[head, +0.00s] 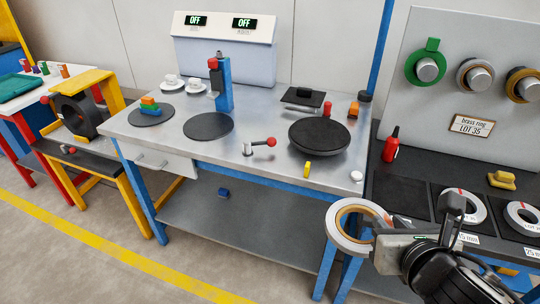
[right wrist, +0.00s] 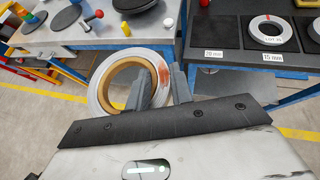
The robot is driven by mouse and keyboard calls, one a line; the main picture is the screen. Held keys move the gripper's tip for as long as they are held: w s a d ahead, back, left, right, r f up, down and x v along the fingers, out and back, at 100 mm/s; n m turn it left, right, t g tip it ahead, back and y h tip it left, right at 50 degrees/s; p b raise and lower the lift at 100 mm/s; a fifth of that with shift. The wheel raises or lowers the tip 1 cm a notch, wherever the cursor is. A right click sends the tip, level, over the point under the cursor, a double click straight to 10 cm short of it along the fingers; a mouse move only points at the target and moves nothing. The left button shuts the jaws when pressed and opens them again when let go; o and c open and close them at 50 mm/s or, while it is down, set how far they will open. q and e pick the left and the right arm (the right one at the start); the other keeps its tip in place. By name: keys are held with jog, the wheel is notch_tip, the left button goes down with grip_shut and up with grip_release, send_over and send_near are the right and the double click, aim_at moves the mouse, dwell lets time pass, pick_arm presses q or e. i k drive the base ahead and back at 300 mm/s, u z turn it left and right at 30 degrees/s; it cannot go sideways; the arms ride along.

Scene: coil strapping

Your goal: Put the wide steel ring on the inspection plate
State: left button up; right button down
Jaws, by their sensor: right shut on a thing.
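A steel ring (head: 334,236) with a tan inner band and a red mark is in my right gripper (head: 376,232), off the bench's front right corner. In the right wrist view the ring (right wrist: 101,93) has its right side between the two fingers of my right gripper (right wrist: 160,85). The gripper is shut on it, and the fingers hide part of the rim. Which surface is the inspection plate is not labelled; a thick round black plate (head: 318,138) stands at the bench's right, and a flat black disc (head: 208,126) lies mid-bench. My left gripper is out of view.
A red-knobbed lever (head: 265,142) and a yellow piece (head: 307,170) stand near the thick plate. A blue post (head: 223,85) rises behind the flat disc. At right, a dark rack holds mats with rings (head: 449,218) and a red bottle (head: 391,146).

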aim_at(320, 132)
jog(key=u, duration=0.35)
jog(key=k, duration=0.25)
jog(key=z, duration=0.95)
jog(key=i, duration=1.4)
jog(key=u, duration=0.6)
